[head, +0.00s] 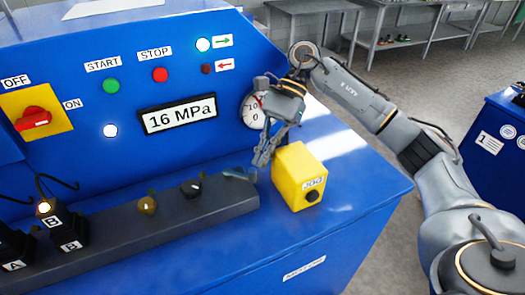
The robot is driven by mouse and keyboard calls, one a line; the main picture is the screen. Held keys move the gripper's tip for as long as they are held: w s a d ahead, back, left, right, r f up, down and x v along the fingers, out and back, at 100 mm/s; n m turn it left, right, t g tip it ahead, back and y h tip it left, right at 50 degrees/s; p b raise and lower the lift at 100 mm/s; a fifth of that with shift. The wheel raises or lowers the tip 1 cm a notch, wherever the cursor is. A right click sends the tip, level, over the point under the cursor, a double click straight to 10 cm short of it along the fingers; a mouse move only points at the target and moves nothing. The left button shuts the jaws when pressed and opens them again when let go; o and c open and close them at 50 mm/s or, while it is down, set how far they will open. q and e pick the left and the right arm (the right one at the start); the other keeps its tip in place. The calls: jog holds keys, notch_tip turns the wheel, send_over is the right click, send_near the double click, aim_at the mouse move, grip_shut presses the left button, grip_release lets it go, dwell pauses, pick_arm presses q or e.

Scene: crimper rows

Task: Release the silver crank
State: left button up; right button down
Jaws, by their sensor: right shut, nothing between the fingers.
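My right gripper (262,158) points down above the right end of a dark rail on the blue machine, and is shut with nothing between its fingers. A small grey lever-like piece (239,174) sits at that end of the rail, just left of the fingertips. It may be the silver crank, but it is too small to tell for sure. The fingertips look close to it; I cannot tell if they touch it. My left gripper is not in view.
A yellow JOG box (299,170) with a black button stands just right of the fingertips. The dark rail (170,229) carries a brass knob (147,205) and a black knob (191,189). A round gauge (252,110) is behind my gripper. Blue machine top is bare at right.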

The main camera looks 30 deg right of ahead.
jog(key=shift+a+f, duration=0.1)
jog(key=shift+f, duration=0.1)
jog(key=shift+s, duration=0.1)
